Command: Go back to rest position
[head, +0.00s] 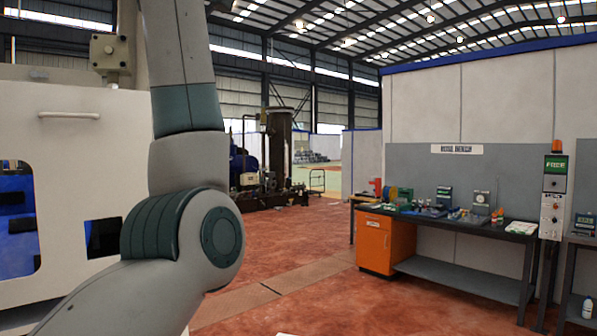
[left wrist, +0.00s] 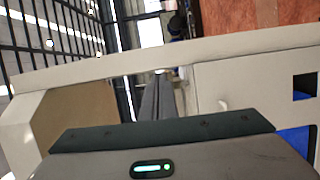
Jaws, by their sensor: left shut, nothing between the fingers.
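My left gripper (left wrist: 158,82) shows in the left wrist view. Its two dark fingers are together, with nothing between them. A light beige machine panel (left wrist: 240,85) lies behind and beside the fingers; I cannot tell how far away it is. In the head view my left arm rises in front of the left side, bent at a grey-green joint, and its gripper is out of that picture. My right gripper is in neither view.
A white machine (head: 75,160) with dark window openings stands close on the left, partly behind my arm. A workbench (head: 465,223) with an orange cabinet (head: 376,243) and small tools stands right. A control post (head: 553,195) is beside it. Red floor (head: 330,300) between is clear.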

